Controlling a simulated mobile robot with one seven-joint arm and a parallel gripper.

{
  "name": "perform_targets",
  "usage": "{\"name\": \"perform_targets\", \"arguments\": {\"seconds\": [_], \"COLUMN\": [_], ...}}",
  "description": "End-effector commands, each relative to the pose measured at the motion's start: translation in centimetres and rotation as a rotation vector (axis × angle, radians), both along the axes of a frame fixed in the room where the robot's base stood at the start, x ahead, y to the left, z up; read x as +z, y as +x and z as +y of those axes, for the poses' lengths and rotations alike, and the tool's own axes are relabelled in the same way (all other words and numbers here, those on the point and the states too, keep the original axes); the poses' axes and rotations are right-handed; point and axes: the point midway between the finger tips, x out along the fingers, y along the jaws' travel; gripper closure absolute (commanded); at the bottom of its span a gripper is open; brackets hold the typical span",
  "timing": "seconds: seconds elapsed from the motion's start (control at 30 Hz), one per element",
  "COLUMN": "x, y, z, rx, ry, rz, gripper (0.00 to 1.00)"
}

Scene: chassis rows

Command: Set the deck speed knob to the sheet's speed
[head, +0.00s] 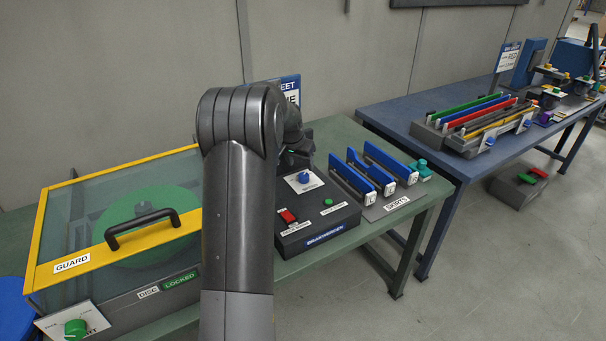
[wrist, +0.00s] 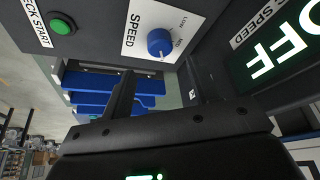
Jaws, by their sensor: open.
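The deck speed knob (wrist: 160,43) is blue and round, on a white SPEED plate (wrist: 138,38) with LOW and MID legible. A white mark shows at its lower edge in the wrist view; which setting it meets, I cannot tell. In the head view the knob (head: 304,176) sits on the black control box (head: 318,222). My gripper (wrist: 157,84) is open and empty, its fingers apart and short of the knob. In the head view my arm hides most of it. The blue-and-white sheet (head: 288,84) stands behind my arm, partly covered; its speed is not legible.
A green start button (wrist: 61,26) and a lit display reading OFF (wrist: 283,48) flank the knob. A yellow-framed guard (head: 130,238) lies left of my arm. Several blue parts stand in a rack (head: 392,208) right of the box. A second bench (head: 400,118) is at the right.

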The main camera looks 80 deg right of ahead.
Motion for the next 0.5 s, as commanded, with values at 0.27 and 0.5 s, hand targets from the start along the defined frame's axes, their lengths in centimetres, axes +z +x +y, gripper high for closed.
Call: {"name": "perform_targets", "arguments": {"seconds": [0.27,0.5], "x": [-4.8,-6.3], "y": [-0.3,-0.4], "z": [-1.9,-2.6], "rx": [0.001,0.001], "ry": [0.002,-0.001], "rz": [0.0,0.0], "gripper": [0.45,0.45]}}
